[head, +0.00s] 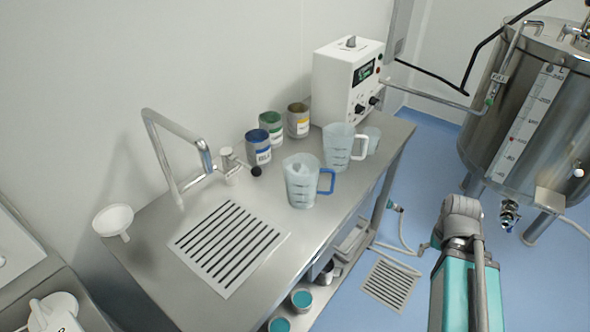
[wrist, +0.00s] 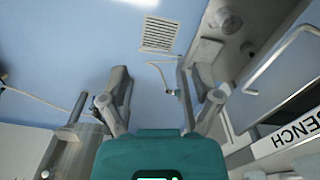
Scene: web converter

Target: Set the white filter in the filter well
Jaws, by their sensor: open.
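I cannot make out a white filter or a filter well for certain in either view. A white funnel-shaped piece (head: 113,221) sits at the left end of the steel bench, wide side up; I cannot tell whether it is the filter. A white rounded object (head: 58,312) is cut off at the lower left corner and is also unclear. My gripper (wrist: 152,88) is open and empty in the wrist view, its fingers spread above the blue floor. In the head view only my arm shows at the lower right, right of the bench, with no fingertips clear.
A steel tank (head: 530,110) stands right. Floor grate (head: 390,284) and hoses lie between.

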